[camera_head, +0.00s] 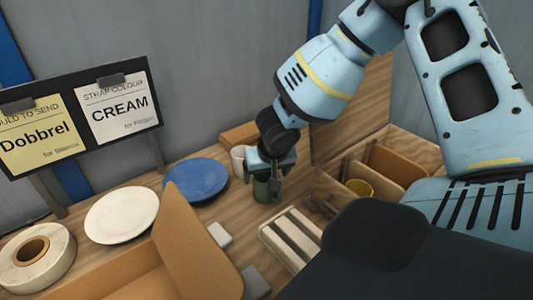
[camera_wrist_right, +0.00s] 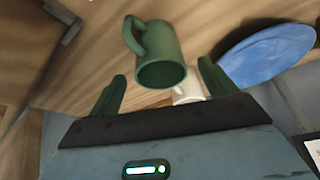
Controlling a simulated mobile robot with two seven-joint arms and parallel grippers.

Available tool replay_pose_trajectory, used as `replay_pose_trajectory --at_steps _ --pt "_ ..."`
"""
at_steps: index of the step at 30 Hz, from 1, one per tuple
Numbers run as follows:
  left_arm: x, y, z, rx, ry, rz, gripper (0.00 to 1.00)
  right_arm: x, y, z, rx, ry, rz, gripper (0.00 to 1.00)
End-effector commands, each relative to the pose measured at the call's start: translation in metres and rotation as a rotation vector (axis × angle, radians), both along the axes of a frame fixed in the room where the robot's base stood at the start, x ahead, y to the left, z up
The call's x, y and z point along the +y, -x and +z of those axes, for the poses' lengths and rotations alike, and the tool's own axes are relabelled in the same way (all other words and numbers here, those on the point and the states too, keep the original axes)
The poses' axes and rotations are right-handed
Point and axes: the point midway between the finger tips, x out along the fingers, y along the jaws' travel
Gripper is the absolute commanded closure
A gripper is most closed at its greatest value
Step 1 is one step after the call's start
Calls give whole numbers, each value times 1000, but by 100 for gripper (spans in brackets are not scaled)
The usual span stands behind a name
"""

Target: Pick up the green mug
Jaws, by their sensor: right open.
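The green mug (camera_head: 262,190) stands on the wooden worktop, partly hidden behind my right gripper (camera_head: 273,172) in the head view. In the right wrist view the green mug (camera_wrist_right: 160,58) shows its handle at the upper left. My right gripper (camera_wrist_right: 161,70) is open, with one dark green finger to each side of the mug's line. The mug appears just beyond the fingertips, and I see no clear contact. My left gripper is not in view.
A white mug (camera_head: 238,160) stands just behind the green one. A blue plate (camera_head: 196,180) and a white plate (camera_head: 121,215) lie left. A slatted rack (camera_head: 290,238) is in front, an open cardboard box (camera_head: 190,240) front left. A wooden divided box (camera_head: 335,190) stands right.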

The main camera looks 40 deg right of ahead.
Motion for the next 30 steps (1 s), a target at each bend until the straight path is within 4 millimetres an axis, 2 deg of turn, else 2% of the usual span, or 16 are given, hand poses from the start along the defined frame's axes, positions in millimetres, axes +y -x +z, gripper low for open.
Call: replay_pose_trajectory --at_steps 7,17,30 --pt "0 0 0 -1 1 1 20 -6 -9 -28 2 1 0 16" --pt "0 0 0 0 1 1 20 -6 -11 -32 0 0 -1 16" --pt "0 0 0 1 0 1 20 -6 -11 -31 -1 0 0 72"
